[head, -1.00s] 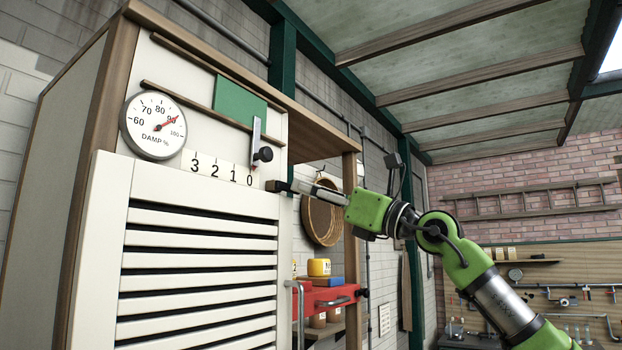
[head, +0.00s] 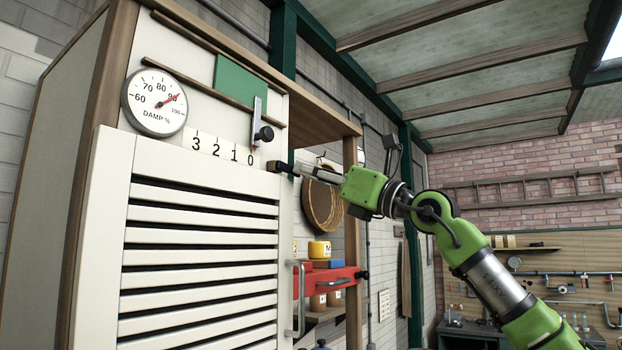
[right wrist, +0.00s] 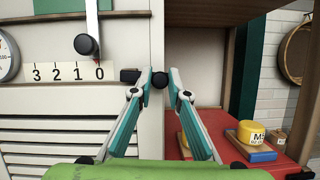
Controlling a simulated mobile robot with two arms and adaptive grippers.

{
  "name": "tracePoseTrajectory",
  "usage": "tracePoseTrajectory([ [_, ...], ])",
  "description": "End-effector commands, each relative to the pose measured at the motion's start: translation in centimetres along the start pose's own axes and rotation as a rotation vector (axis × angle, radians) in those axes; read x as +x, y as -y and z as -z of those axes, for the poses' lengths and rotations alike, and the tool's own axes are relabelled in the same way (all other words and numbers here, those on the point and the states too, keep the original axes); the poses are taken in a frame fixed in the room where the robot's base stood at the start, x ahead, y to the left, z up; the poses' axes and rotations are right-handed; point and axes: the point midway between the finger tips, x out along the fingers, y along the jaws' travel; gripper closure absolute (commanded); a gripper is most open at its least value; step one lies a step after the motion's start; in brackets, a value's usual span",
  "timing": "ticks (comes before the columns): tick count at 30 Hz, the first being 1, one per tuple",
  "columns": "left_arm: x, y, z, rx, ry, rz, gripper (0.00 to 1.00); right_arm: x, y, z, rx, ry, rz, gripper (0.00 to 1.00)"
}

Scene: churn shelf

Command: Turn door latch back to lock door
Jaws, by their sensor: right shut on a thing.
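The white slatted door (head: 200,255) fills the lower left of the head view, with a grey bar handle (head: 300,297) at its right edge. The latch (head: 275,167) is a small dark block at the door's upper right corner; it lies roughly level, pointing left. It also shows in the right wrist view (right wrist: 130,75), with a black knob (right wrist: 158,81) at its right end. My right gripper (head: 297,170) is shut on the latch's knob end; in the right wrist view its fingertips (right wrist: 159,78) meet there. My left gripper is not in view.
Above the door are a DAMP % dial (head: 155,102), a number strip (head: 222,150) and a slider with a black knob (head: 264,134). Right of the door, a red shelf (head: 327,284) holds a yellow pot (head: 319,250). A round basket (head: 322,206) hangs behind my gripper.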

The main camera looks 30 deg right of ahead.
Motion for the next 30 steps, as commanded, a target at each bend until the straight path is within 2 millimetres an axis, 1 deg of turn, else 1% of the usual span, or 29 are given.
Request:
tracePoseTrajectory([
  [1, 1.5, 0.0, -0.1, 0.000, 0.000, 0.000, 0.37, -0.3, -0.1, 0.7, 0.023, 0.004, 0.008, 1.00],
  [5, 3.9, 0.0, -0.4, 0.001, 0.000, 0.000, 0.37, -0.6, -0.2, 1.2, 0.106, 0.006, 0.042, 1.00],
  [9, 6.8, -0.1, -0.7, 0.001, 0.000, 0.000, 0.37, -0.9, -0.4, 1.9, 0.222, 0.006, 0.089, 1.00],
  [15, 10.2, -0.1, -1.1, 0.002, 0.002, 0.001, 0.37, -1.1, -0.7, 2.5, 0.398, 0.004, 0.163, 1.00],
  [21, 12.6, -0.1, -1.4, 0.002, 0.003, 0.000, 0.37, -1.3, -1.3, 2.9, 0.574, 0.003, 0.236, 1.00],
  [24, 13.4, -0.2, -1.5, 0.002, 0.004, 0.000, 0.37, -1.4, -1.6, 3.1, 0.662, 0.002, 0.273, 1.00],
  [30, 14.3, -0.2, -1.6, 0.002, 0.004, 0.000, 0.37, -1.5, -2.2, 3.5, 0.837, 0.002, 0.348, 1.00],
])
